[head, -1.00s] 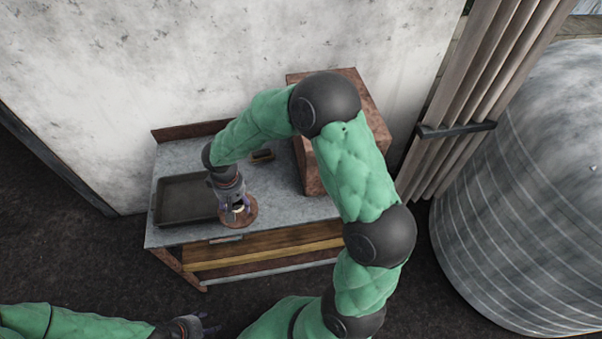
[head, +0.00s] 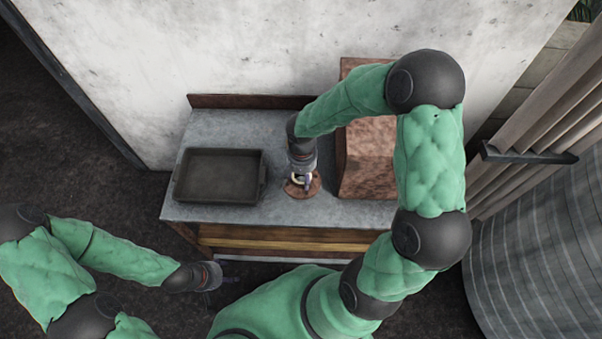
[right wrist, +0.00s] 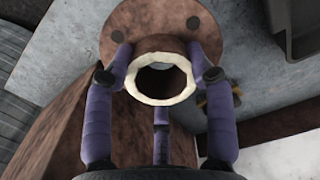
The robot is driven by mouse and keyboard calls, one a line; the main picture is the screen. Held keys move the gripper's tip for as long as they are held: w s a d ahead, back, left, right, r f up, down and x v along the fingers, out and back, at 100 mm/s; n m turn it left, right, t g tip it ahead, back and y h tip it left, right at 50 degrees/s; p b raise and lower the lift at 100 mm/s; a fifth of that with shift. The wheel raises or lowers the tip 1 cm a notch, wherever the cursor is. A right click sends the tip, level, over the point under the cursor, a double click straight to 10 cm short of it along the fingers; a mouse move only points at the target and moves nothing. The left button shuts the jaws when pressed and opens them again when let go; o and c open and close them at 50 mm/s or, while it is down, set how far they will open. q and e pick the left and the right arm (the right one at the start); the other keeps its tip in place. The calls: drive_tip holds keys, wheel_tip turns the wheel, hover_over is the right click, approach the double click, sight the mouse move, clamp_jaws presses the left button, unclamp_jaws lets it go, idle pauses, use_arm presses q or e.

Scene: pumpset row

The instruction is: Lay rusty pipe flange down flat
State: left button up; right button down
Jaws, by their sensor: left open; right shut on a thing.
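The rusty pipe flange (head: 313,188) is a brown round disc with a short neck, low over the front of the grey bench in the head view. In the right wrist view, its disc (right wrist: 150,22) is beyond the neck, and the neck's pale ring end (right wrist: 133,83) faces the camera. My right gripper (head: 300,182) is shut on the flange, its purple fingers around the neck. I cannot tell whether the disc touches the bench. My left gripper (head: 222,281) is open and empty, low in front of the bench.
A dark empty tray (head: 220,176) lies on the grey bench (head: 245,124) left of the flange. A rusty box (head: 365,160) stands close on its right. A small yellow and black thing (right wrist: 212,97) shows in the right wrist view. A wall rises behind the bench.

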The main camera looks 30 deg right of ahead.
wheel_tip(320, 180, down, 6)
drive_tip(key=b, duration=0.6)
drive_tip(key=shift+w+f, duration=0.1)
drive_tip(key=shift+f+b, duration=0.55)
drive_tip(key=shift+b, duration=0.25)
drive_tip(key=shift+c, duration=1.8)
unclamp_jaws()
wheel_tip(320, 180, up, 12)
